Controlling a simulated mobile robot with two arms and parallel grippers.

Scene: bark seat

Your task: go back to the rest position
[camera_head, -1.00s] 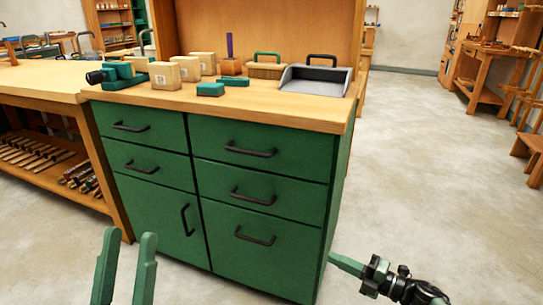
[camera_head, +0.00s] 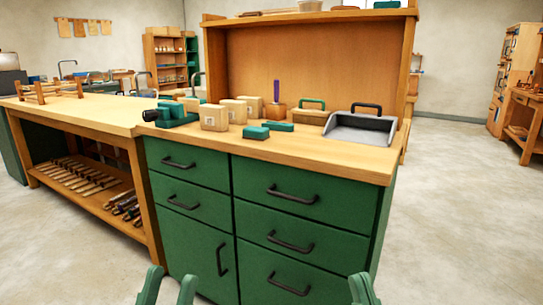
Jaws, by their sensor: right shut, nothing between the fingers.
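My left gripper (camera_head: 168,284) is at the bottom edge, left of centre, with its two green fingers apart and nothing between them. My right gripper (camera_head: 362,288) is at the bottom edge, right of centre, with its green fingers together and empty. Both are cut off by the frame and point upward in the picture, in front of the green drawer cabinet (camera_head: 303,207). I cannot tell whether either touches it. My arms behind the fingers are out of view.
The cabinet's wooden top (camera_head: 330,150) holds wooden blocks (camera_head: 213,117), green pieces (camera_head: 256,132), a green vise (camera_head: 178,114) and a grey tray (camera_head: 362,126). A workbench (camera_head: 85,110) adjoins on the left. Open floor (camera_head: 455,200) lies to the right.

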